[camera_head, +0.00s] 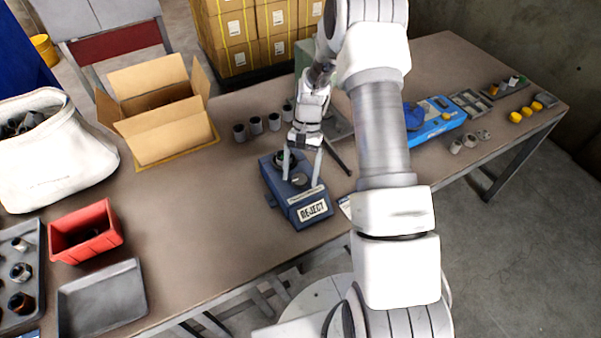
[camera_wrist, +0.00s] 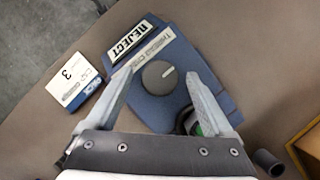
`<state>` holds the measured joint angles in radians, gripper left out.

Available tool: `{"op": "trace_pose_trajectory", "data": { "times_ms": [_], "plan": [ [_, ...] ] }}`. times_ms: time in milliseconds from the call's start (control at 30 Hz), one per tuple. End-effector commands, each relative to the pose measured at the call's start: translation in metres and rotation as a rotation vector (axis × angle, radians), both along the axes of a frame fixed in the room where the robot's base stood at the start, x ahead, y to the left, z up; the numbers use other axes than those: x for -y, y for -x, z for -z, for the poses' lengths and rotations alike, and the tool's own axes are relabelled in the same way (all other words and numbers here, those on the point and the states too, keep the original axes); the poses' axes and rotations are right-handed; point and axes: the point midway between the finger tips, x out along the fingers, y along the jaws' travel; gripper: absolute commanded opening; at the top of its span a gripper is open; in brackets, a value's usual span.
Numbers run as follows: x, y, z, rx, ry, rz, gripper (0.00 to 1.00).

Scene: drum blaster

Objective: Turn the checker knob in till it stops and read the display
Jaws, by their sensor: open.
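The checker (camera_head: 277,190) is a blue box on the table, with a plate reading REJECT (camera_head: 313,211) on its front. Its round dark knob (camera_wrist: 159,75) has a pale pointer line and lies between my finger tips in the wrist view. My gripper (camera_wrist: 158,78) is open above the checker, one finger on each side of the knob, with a gap on both sides. In the head view my gripper (camera_head: 302,172) hangs over the checker's top. A dark round part with a green patch (camera_wrist: 202,127) sits beside the knob, partly hidden by a finger.
A card marked 3 (camera_wrist: 75,82) lies beside the checker. Several grey cylinders (camera_head: 256,125) stand behind it. An open carton (camera_head: 160,118), a red bin (camera_head: 86,231) and a grey tray (camera_head: 102,299) are at left. A blue device (camera_head: 432,119) is at right. Table left of the checker is clear.

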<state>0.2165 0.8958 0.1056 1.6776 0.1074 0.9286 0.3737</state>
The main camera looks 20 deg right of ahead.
Motion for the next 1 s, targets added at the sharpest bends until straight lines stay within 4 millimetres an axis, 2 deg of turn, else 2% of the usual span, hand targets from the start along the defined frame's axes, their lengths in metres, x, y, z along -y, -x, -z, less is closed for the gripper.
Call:
{"op": "trace_pose_trajectory", "data": {
  "times_ms": [133,600,767,1000],
  "plan": [
    [0.0,0.0,-0.0001,0.0,0.0,0.0,0.85],
    [0.0002,-0.0002,-0.0004,0.0,0.0,0.0,0.01],
    [-0.001,-0.0011,0.0012,0.002,0.001,-0.066,0.01],
    [-0.0025,-0.0016,0.0009,0.002,0.001,-0.329,0.01]
  ]
}}
